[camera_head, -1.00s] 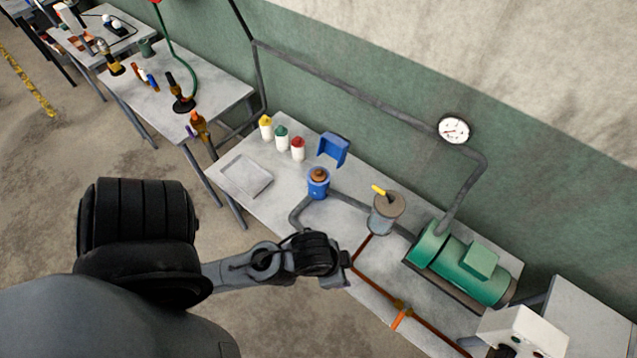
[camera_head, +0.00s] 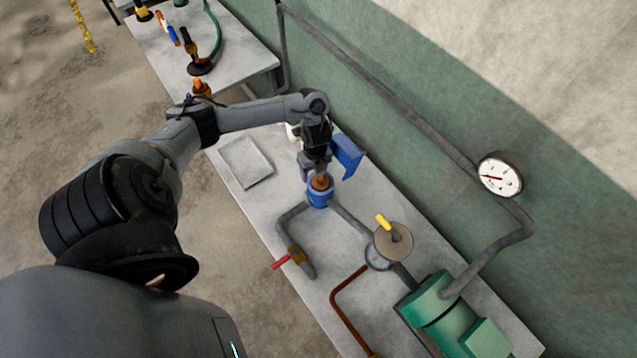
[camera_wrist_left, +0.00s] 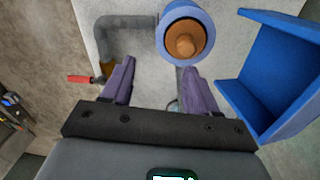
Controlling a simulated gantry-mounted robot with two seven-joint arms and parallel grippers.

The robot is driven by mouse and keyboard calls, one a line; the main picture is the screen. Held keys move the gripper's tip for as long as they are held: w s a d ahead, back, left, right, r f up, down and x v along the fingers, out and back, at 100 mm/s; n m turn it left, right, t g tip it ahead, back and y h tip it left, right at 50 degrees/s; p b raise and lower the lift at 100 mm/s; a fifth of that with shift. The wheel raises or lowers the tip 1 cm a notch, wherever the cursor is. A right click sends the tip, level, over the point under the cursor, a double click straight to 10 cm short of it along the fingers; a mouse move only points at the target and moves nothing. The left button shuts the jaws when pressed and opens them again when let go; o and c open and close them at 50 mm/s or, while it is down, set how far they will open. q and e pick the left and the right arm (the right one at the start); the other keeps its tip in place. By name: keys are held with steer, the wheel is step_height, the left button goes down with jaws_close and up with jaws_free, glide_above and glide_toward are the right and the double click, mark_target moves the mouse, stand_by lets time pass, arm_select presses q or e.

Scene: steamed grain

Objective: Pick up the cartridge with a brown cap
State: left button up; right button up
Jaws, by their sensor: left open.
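The cartridge with the brown cap (camera_head: 321,182) sits upright in a blue cylindrical housing (camera_head: 320,198) on the grey bench. In the left wrist view the brown cap (camera_wrist_left: 185,42) shows inside the blue rim (camera_wrist_left: 166,35), just beyond the fingertips. Only the cap shows; the cartridge's body is hidden in the housing. My left gripper (camera_wrist_left: 158,68) is open and empty, its two purple fingers apart. In the head view it (camera_head: 308,174) hangs beside the housing, close to the cap. Whether a finger touches the housing I cannot tell. My right gripper is not in view.
A blue open box (camera_head: 347,153) stands close behind the gripper. A grey pipe (camera_head: 290,217) with a red-handled valve (camera_head: 288,258) runs from the housing. A grey tray (camera_head: 246,162) lies to the left. A lidded pot (camera_head: 390,244) and green pump (camera_head: 437,300) stand right.

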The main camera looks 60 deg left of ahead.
mark_target(320, 177)
arm_select(q)
steer(key=shift+w+a+r+t, duration=0.15)
steer(key=shift+w+a+r, duration=0.2)
steer(key=shift+w, duration=0.2)
steer(key=shift+w+a+r+t, duration=0.15)
steer(key=shift+w+a+r, duration=0.15)
steer(key=shift+w, duration=0.25)
steer(key=shift+w+b, duration=0.3)
steer(key=shift+b, duration=0.1)
steer(key=f, duration=0.2)
steer(key=f+b, duration=0.1)
steer(key=shift+w+d+f, duration=0.1)
steer(key=shift+w+f, duration=0.15)
steer(key=shift+f, duration=1.1)
steer(key=shift+s+d+f, duration=0.1)
steer(key=shift+f, duration=1.9)
jaws_close()
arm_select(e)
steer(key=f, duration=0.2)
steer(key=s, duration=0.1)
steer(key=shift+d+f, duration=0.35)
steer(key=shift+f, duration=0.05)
